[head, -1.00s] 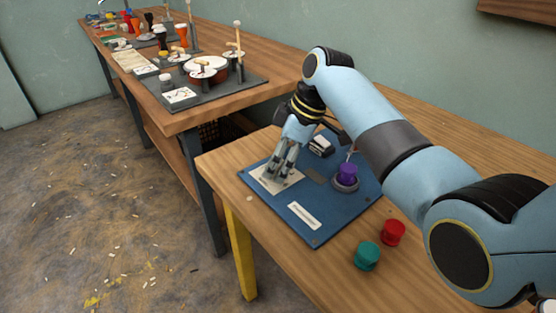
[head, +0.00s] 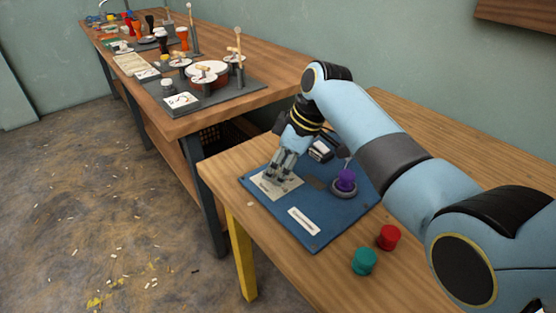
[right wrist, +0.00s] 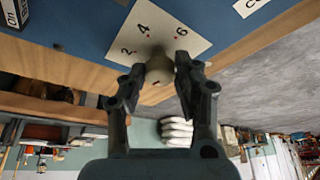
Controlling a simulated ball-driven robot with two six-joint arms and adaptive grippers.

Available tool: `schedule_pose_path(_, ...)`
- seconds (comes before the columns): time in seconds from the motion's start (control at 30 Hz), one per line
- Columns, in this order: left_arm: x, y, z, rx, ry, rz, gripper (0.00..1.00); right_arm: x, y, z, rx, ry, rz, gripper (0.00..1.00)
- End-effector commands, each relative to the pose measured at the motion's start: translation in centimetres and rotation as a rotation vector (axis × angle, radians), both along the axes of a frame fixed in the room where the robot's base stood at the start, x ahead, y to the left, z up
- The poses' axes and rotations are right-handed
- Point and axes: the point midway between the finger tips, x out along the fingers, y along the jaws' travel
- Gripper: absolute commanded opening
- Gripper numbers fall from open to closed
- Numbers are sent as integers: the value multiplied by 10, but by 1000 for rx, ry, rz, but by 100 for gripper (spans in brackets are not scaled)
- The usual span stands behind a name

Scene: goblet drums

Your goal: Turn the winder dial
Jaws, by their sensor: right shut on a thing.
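The winder dial is a small pale knob (right wrist: 159,69) on a white card (right wrist: 165,32) printed with numbers such as 1, 2, 4 and 6. My right gripper (head: 271,176) reaches down onto the card at the left of the blue board. In the right wrist view, its two fingers (right wrist: 157,80) are closed on the knob's sides. In the head view the fingers hide the knob. A purple spool (head: 346,179) stands on a round grey base on the same board. My left gripper is not in view.
The blue board (head: 318,236) also carries a black and white switch (head: 320,151) and a white label (head: 303,221). A red spool (head: 388,237) and a teal spool (head: 364,261) stand loose at its front right. A longer bench with drum parts (head: 208,72) stands behind.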

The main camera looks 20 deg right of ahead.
Motion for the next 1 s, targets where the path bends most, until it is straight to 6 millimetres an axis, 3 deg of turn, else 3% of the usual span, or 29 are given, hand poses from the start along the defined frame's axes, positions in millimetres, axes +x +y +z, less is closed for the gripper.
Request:
schedule_pose_path(0.1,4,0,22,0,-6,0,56,-2,1,6,2,3,-86,0)
schedule_pose_path(0.5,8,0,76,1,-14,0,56,-3,3,5,1,2,-460,0)
schedule_pose_path(1.0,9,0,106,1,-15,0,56,-3,5,2,1,0,-827,0)
